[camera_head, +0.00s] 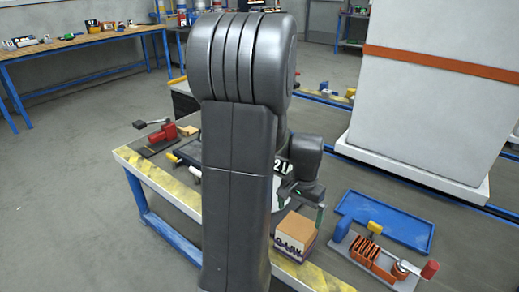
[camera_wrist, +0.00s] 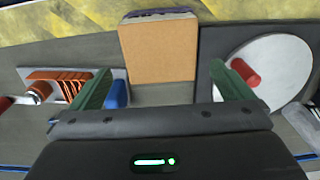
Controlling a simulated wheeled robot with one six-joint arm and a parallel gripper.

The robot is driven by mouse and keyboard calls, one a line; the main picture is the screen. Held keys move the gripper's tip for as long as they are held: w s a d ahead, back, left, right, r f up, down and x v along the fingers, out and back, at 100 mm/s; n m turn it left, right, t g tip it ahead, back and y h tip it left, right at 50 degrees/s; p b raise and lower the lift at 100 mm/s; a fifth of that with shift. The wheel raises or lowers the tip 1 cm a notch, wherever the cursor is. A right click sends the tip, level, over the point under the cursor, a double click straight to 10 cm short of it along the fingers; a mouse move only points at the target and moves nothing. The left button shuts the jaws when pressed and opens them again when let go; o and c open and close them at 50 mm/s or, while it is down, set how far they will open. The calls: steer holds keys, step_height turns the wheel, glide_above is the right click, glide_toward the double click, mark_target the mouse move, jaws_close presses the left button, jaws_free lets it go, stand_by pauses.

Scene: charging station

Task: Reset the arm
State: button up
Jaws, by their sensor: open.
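My arm stands upright through the middle of the head view, and its dark links hide part of the workbench behind. My gripper (camera_head: 301,208) is low over the bench, beside and above a small cardboard box (camera_head: 297,232) with a dark printed side. In the wrist view my gripper (camera_wrist: 160,75) is open, its two green fingers wide apart with nothing held. The box (camera_wrist: 157,52) lies ahead of the fingers, its brown top facing the camera. I cannot tell whether any finger touches it.
In the wrist view a white disc (camera_wrist: 285,75) bears a red cylinder (camera_wrist: 244,72). A big white cabinet stands behind.

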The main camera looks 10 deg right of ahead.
mark_target(297, 226)
step_height(297, 226, down, 12)
steer(key=b, duration=0.3)
steer(key=shift+r, duration=0.15)
step_height(297, 226, up, 3)
steer(key=shift+f+p, duration=0.1)
steer(key=shift+p, duration=0.3)
steer(key=shift+r, duration=0.75)
